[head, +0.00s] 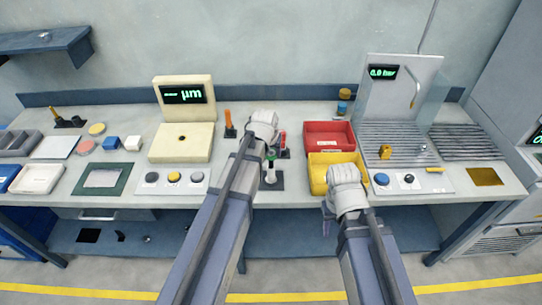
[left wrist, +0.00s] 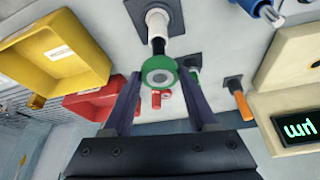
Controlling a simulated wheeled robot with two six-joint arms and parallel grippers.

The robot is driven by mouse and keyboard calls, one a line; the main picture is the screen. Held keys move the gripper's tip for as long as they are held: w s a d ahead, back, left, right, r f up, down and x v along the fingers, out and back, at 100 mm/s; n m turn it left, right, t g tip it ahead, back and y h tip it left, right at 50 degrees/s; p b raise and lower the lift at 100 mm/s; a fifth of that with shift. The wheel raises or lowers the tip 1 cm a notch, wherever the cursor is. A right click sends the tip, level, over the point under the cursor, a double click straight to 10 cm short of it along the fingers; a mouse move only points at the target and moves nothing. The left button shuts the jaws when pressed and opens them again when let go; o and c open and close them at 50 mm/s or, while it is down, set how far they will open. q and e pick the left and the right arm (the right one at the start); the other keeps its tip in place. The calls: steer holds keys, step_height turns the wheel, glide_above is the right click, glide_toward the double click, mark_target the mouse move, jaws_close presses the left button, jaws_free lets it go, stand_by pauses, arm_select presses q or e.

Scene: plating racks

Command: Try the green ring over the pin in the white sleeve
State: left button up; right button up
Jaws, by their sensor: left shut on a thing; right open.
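The green ring (left wrist: 160,74) sits between the fingers of my left gripper (left wrist: 159,80), which is shut on it. A grey round face shows inside the ring. The pin in the white sleeve (left wrist: 157,19) stands on a dark base just beyond the ring; its dark part runs towards the ring. I cannot tell whether the ring is around the pin or only in front of it. In the head view the green ring (head: 270,158) shows just above the white sleeve (head: 270,172), below my left wrist. My right gripper (head: 327,211) is open and empty by the table's front edge.
A red bin (head: 329,133) and a yellow bin (head: 320,165) stand right of the pin. An orange post (head: 229,122) and a red-topped post (head: 284,139) stand close by. A cream gauge (head: 182,142) and a button panel (head: 172,190) are to the left.

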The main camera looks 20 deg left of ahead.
arm_select(q)
steer(key=shift+r+p, duration=1.05)
steer(key=shift+r, duration=0.2)
steer(key=shift+a, duration=0.1)
